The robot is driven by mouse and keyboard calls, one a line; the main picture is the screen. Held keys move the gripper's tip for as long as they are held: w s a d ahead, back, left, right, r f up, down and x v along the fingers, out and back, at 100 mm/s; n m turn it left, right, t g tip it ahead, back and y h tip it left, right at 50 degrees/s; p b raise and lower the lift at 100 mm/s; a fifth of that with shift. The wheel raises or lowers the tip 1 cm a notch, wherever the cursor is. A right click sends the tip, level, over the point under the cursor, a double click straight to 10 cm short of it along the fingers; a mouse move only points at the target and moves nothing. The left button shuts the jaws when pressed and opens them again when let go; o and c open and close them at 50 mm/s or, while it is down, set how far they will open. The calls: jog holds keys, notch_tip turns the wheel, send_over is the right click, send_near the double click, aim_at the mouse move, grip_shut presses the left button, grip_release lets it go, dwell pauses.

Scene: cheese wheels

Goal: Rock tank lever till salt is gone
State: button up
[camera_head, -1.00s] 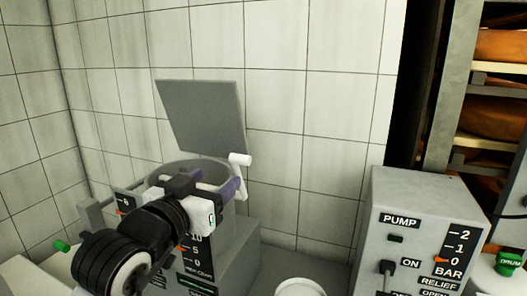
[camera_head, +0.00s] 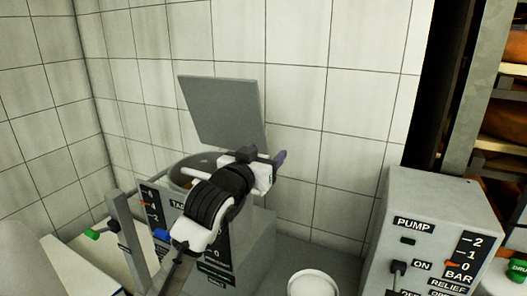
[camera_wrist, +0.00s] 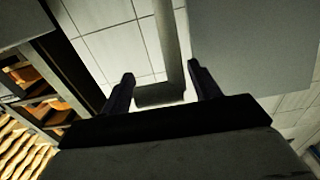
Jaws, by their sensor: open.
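The grey tank (camera_head: 250,235) stands by the tiled wall with its flat lid (camera_head: 222,108) raised. My arm covers much of its front, and the salt inside cannot be made out. My gripper (camera_head: 281,158) is open above the tank's right side, beneath the lid. A pale bar (camera_head: 197,173), perhaps the tank lever, crosses the tank mouth just left of my wrist. In the wrist view, an L-shaped bar (camera_wrist: 168,45), perhaps the lever, shows with its bent end between the spread fingers (camera_wrist: 162,75). I cannot tell whether they touch it.
A grey pump box (camera_head: 440,225) with a switch and bar scale stands at the right. A white round container (camera_head: 313,283) sits between it and the tank. A post (camera_head: 127,235) and green knob (camera_head: 92,235) are at the left. Shelves with cheese wheels (camera_head: 505,120) are far right.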

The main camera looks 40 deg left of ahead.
jog(key=c, duration=1.3)
